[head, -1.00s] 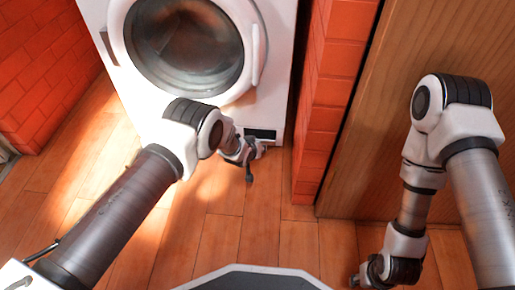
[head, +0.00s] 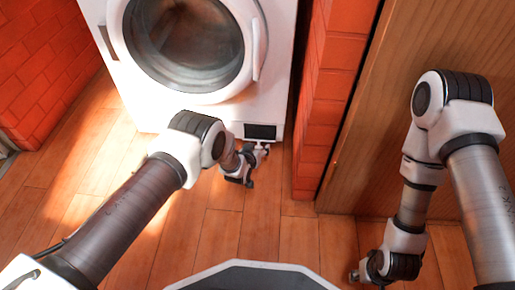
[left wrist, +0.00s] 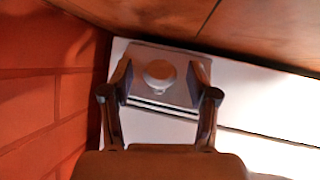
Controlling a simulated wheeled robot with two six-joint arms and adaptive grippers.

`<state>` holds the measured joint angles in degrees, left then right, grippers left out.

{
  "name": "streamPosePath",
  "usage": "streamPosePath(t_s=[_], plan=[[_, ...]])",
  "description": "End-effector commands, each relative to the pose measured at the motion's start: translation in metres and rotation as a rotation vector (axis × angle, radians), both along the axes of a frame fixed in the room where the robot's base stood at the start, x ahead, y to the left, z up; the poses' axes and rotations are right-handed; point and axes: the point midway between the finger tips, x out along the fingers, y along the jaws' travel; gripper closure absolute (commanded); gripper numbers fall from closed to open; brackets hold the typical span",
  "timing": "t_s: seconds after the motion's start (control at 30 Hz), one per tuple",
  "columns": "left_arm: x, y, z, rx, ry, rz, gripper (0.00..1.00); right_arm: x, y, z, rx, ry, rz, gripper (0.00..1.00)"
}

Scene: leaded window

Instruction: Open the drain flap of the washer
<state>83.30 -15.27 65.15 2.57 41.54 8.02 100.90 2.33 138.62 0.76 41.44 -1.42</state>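The white washer (head: 150,108) stands at the top of the head view. At its lower right corner a dark rectangular opening (head: 260,131) shows. My left gripper (head: 258,150) is just below and in front of this opening. In the left wrist view a greyish flap (left wrist: 160,93) with a round pale knob (left wrist: 159,73) faces the camera, with a dark slit along its lower edge in the picture. The left gripper's fingers (left wrist: 161,84) are spread on both sides of the knob, apart from it. My right gripper (head: 362,275) is low on the right, its fingers too small to judge.
A red brick pillar (head: 315,100) stands right of the washer, and a wooden panel (head: 390,100) beyond it. A brick wall (head: 40,75) is on the left. The wooden floor (head: 240,225) before the washer is clear.

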Motion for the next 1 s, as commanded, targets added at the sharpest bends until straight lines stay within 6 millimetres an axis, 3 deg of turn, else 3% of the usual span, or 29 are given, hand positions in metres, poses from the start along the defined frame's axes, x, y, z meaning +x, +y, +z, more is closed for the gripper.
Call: streamPosePath(t_s=[0.37, 0.8, 1.0], plan=[[-0.009, 0.002, 0.005, 0.001, 0.004, -0.001, 0.4, 0.0, 0.0, 0.0, 0.0, 0.0, 0.0, 0.6], [-0.09, 0.022, 0.053, 0.001, 0.003, -0.001, 0.4, 0.0, 0.0, 0.0, 0.0, 0.0, 0.0, 0.6], [-0.101, 0.025, 0.061, 0.001, 0.0, -0.001, 0.4, 0.0, 0.0, 0.0, 0.0, 0.0, 0.0, 0.6]])
